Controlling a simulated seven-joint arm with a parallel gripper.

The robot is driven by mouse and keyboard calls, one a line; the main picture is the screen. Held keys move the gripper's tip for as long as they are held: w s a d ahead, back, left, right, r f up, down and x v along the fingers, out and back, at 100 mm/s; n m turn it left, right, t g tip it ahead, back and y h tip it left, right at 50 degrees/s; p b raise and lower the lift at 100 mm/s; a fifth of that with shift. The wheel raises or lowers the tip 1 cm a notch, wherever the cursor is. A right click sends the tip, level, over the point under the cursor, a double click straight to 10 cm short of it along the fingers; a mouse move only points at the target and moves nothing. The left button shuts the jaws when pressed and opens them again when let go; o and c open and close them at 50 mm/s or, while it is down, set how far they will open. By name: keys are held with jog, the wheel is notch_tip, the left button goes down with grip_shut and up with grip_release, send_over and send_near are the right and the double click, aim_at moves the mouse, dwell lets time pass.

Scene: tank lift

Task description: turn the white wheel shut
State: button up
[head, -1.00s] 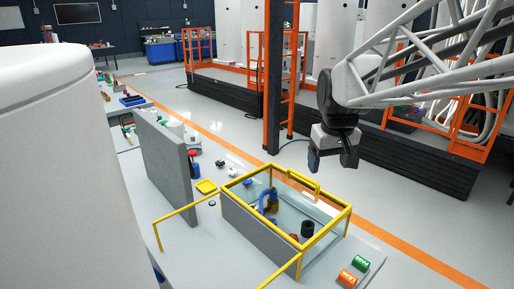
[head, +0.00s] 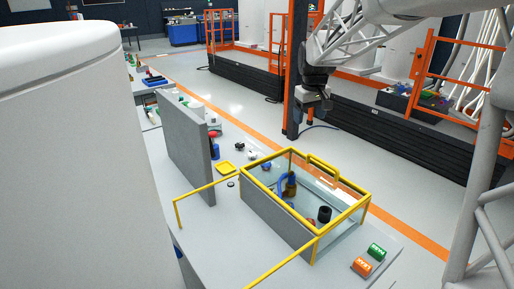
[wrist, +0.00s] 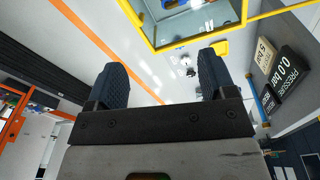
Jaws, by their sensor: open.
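I cannot make out the white wheel for certain. Small white and dark fittings (head: 239,147) lie on the bench between the grey upright panel (head: 187,150) and the glass tank (head: 372,194). They also show as small white pieces in the wrist view (wrist: 187,62), beyond my fingertips. My gripper (head: 312,110) hangs in the air behind the tank, apart from everything. In the wrist view my gripper (wrist: 160,66) has its two dark fingers wide apart with nothing between them. The panel's far face is hidden in the head view; the wrist view shows a pressure display (wrist: 288,72) on it.
The yellow-framed tank holds a blue-and-brown item and a black cylinder (head: 324,214). A yellow tray (head: 225,168) lies beside the panel. Green (head: 376,252) and orange (head: 362,266) blocks sit at the front right. An orange post (head: 291,80) stands behind my gripper.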

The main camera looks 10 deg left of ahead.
jog(key=w+a+f+n, duration=0.1)
jog(key=w+a+f, duration=0.15)
jog(key=w, duration=0.25)
jog(key=w+a+f+n, duration=0.1)
jog(key=w+a+f, duration=0.1)
jog(key=w+a, duration=0.3)
jog(key=n+g, duration=0.1)
jog(key=n, duration=0.3)
send_over(251, 152)
jog(key=f, duration=2.2)
jog(key=shift+s+d, duration=0.25)
jog(key=shift+s, duration=0.05)
jog(key=shift+w+a+f, duration=0.2)
jog(key=shift+f, duration=0.1)
jog(key=shift+f, duration=0.1)
jog(key=shift+f, duration=3.8)
